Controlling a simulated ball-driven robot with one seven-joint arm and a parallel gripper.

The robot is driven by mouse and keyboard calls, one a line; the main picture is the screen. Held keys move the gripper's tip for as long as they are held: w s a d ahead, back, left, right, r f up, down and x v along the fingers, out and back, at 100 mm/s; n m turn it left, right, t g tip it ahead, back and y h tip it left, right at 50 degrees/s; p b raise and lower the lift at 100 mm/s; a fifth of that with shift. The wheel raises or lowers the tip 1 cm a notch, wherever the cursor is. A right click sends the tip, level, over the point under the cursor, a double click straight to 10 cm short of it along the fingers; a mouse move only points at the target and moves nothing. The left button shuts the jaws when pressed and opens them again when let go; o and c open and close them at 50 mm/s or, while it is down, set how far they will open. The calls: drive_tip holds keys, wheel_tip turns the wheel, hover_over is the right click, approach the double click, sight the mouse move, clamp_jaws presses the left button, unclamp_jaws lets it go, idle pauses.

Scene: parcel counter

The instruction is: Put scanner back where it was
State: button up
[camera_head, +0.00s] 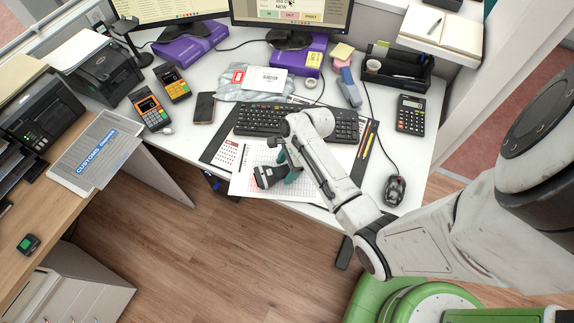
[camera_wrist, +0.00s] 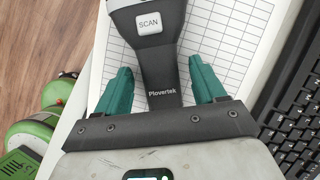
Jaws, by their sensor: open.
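The scanner is a dark grey handheld unit with a light "SCAN" button. In the wrist view the scanner (camera_wrist: 158,62) has its handle between my open teal fingers, with a visible gap on each side. In the head view the scanner (camera_head: 268,177) lies on a printed grid sheet (camera_head: 245,184) near the desk's front edge. My gripper (camera_head: 291,174) is low over the sheet at the scanner's right end, partly hidden by my wrist. In the wrist view my gripper (camera_wrist: 158,82) straddles the handle. It holds nothing.
A keyboard (camera_head: 262,121) lies behind the scanner. A black upright stand (camera_head: 128,36) rises at the back left, empty-looking. Card terminals (camera_head: 150,109), a phone (camera_head: 204,107) and a wrapped parcel (camera_head: 226,86) lie left. A mouse (camera_head: 395,189) and calculator (camera_head: 411,115) lie right.

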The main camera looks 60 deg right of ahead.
drive_tip(key=shift+r, duration=0.15)
drive_tip(key=v, duration=1.2)
drive_tip(key=w+a+n, duration=0.1)
drive_tip(key=a+n, duration=0.9)
drive_tip(key=a, duration=0.3)
drive_tip(key=s+a+r+n+g+h, duration=0.1)
drive_tip(key=s+a+n+g+h, duration=0.1)
drive_tip(key=s+n, duration=0.8)
drive_tip(key=a+n+h, duration=0.1)
drive_tip(key=n, duration=0.4)
drive_tip(key=shift+r+n+h, duration=0.3)
drive_tip(key=shift+n, duration=0.1)
